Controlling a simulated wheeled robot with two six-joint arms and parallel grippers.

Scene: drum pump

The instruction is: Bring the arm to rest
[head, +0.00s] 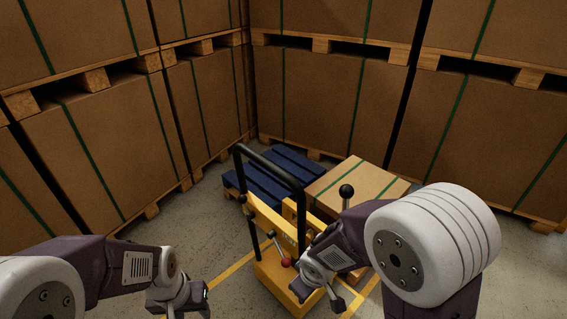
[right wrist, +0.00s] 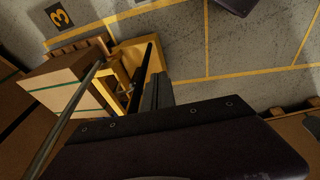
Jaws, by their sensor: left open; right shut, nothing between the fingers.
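My left gripper (head: 190,305) is at the bottom of the head view, left of the yellow machine (head: 280,285), open and empty. My right arm reaches across the machine's right side in the head view. In the right wrist view my right gripper (right wrist: 158,92) is shut with nothing between the fingers. The machine has a black hoop handle (head: 262,160), a red knob (head: 286,262) and black-ball levers (head: 346,191). I cannot tell whether the right gripper touches the machine.
A strapped carton (head: 355,190) stands behind the machine, with a dark blue pallet (head: 275,178) to its left. Tall cartons on pallets (head: 310,100) wall in the back and both sides. Grey floor (head: 215,240) with yellow lines is clear at left.

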